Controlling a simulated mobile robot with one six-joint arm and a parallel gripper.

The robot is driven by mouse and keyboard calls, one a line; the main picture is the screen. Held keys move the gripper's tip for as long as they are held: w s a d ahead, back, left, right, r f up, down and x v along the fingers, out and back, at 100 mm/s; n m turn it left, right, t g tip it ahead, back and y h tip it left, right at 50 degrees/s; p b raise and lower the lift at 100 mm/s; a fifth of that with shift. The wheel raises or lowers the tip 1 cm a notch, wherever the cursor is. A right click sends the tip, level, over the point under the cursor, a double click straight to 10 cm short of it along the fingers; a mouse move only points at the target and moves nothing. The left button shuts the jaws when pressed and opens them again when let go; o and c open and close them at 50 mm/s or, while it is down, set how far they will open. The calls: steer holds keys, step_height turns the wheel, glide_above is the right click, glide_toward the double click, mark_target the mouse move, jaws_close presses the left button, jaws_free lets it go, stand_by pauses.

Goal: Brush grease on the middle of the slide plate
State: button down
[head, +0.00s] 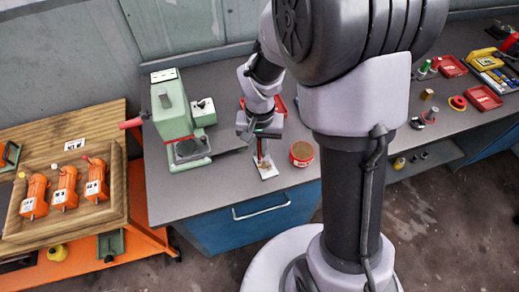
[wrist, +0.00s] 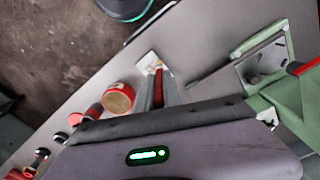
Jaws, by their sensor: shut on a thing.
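The slide plate (head: 270,174) is a small pale plate lying on the grey bench top near its front edge, and it also shows in the wrist view (wrist: 147,58). My gripper (head: 262,140) is above the plate, pointing down, and is shut on a brush. The red handle of the brush (wrist: 159,88) shows between the fingers in the wrist view. A brownish patch shows at the brush's lower end over the plate; I cannot tell bristles from grease there, or whether they touch. A red tin (head: 301,154) with a tan top stands right of the plate, also in the wrist view (wrist: 118,98).
A green machine (head: 175,112) with a red handle stands on the bench to the left. A wooden tray (head: 112,213) with several orange tools lies farther left. Red trays (head: 484,97) and small parts lie at the right. Bench space in front of the machine is clear.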

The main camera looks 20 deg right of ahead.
steer(key=shift+a+r+p, duration=0.1)
steer(key=shift+r+p, duration=1.5)
steer(key=shift+r, duration=0.65)
steer(key=shift+f, duration=0.1)
